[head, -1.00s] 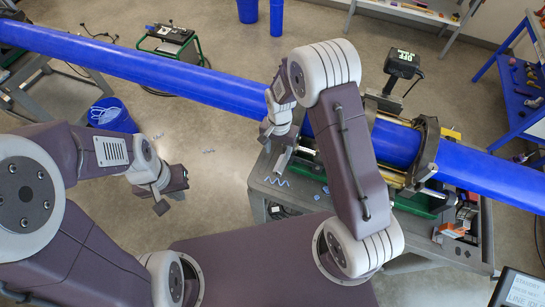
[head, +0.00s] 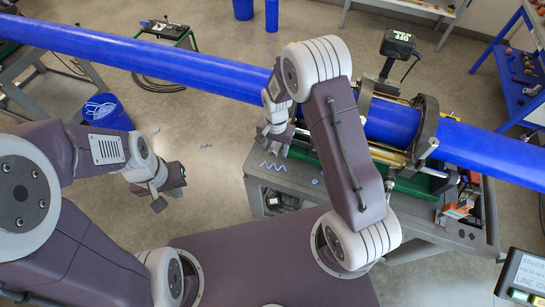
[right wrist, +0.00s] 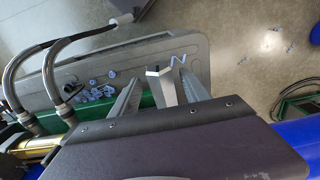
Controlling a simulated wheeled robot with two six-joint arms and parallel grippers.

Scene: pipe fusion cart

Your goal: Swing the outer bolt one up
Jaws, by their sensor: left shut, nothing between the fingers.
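The blue pipe (head: 390,122) runs through the fusion machine on the cart (head: 450,235). A dark clamp ring (head: 427,125) stands around the pipe to the right of my right arm; the machine's left part is largely hidden behind that arm. I cannot pick out outer bolt one. My right gripper (head: 273,148) is low beside the pipe, over the cart's left end. In the right wrist view its fingers (right wrist: 157,88) are apart, with a silver angled metal piece (right wrist: 165,86) seen between them; contact is unclear. My left gripper (head: 158,197) is shut and empty, away from the cart.
Small bluish bits (right wrist: 95,90) lie on the cart top, beside a green frame part (right wrist: 150,103) and hoses (right wrist: 62,50). A display box (head: 398,43) rises behind the machine. A blue bucket (head: 107,113) stands at left.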

